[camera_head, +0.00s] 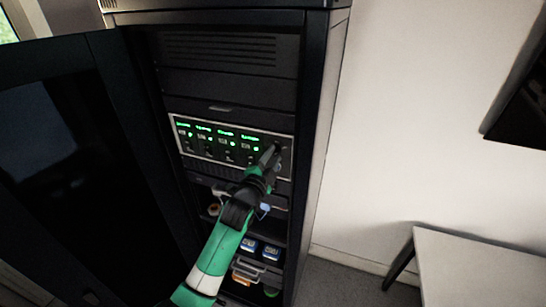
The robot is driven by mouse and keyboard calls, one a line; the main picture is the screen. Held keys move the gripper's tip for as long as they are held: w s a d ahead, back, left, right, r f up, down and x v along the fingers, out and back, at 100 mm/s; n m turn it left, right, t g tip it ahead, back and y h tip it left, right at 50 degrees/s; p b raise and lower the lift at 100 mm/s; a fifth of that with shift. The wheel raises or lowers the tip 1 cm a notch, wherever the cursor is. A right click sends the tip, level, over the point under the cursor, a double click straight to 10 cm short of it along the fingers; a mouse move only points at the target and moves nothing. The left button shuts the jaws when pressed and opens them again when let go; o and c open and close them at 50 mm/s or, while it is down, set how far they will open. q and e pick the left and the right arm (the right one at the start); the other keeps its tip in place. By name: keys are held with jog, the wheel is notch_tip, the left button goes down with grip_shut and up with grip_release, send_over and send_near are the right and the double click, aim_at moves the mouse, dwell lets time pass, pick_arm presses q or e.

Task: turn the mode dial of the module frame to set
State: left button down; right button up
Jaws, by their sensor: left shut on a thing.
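The module frame (228,160) is a light grey panel in the dark rack, with several green lit displays in a row. My left gripper (273,150) reaches up from below to the right end of the panel. Its jaws are shut at the place of the mode dial, which the fingers hide almost fully. I cannot make out where the dial points. My right gripper is not in view.
The rack (316,120) stands with its dark door (75,150) open to the left. Shelves below the panel hold small blue-and-white boxes (271,252) and other items. A white table (480,272) is at the lower right, and a dark screen (520,112) hangs on the wall.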

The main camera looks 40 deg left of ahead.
pick_arm(q)
jog(key=c, duration=0.9)
grip_release()
jog(key=v, duration=1.1)
jog(key=shift+s+d, duration=0.1)
jog(key=shift+s, duration=0.15)
